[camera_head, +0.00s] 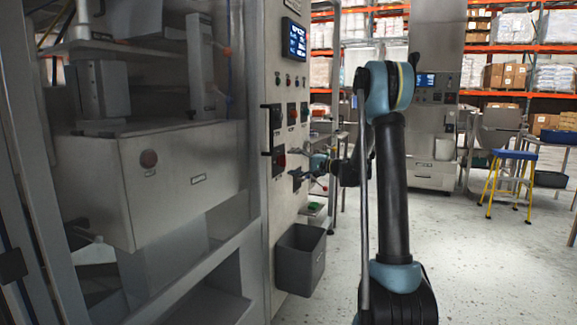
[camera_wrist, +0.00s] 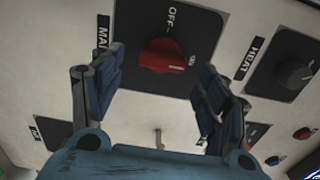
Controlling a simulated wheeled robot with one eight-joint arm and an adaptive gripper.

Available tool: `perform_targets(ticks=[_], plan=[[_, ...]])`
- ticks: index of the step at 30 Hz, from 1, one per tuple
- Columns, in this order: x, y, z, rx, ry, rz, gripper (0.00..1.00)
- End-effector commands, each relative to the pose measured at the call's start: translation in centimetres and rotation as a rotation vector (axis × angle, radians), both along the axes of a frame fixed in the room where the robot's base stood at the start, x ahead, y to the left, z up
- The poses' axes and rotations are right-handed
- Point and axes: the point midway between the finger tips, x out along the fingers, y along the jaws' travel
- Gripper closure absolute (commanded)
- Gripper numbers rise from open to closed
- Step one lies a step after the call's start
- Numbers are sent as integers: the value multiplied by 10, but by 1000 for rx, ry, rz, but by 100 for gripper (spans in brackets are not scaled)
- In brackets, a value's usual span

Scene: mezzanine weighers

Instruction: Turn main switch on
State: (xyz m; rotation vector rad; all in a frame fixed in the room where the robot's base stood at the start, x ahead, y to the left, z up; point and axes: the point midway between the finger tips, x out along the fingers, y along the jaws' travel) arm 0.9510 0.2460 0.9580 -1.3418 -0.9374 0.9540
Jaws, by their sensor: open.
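The main switch (camera_wrist: 160,57) is a red rotary knob on a black plate in the wrist view. OFF is printed above it and a small ON label is at its right. The white mark on the knob is at its right end, near the ON label. My gripper (camera_wrist: 160,78) is open, with one finger on each side of the knob in the picture. I cannot tell whether either finger touches it. The left finger partly covers the plate's label. In the head view my gripper (camera_head: 303,173) is close to the panel face and small.
A black HEAT knob (camera_wrist: 295,72) is right of the switch. The grey control panel (camera_head: 290,90) carries a lit screen (camera_head: 294,40) and several buttons. A blue stool (camera_head: 512,155) is at the right; the floor between is open.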

Motion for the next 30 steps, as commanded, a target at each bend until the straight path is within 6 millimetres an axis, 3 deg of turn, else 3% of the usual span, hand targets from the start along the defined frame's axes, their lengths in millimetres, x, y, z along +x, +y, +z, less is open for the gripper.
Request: perform_targets(ticks=[6,13,19,30], plan=[[-14,-43,0,0,0,-4,32],[-25,-72,-1,-1,1,-2,32],[-29,-81,-1,-1,1,0,32],[-31,-80,0,-8,2,1,32]])
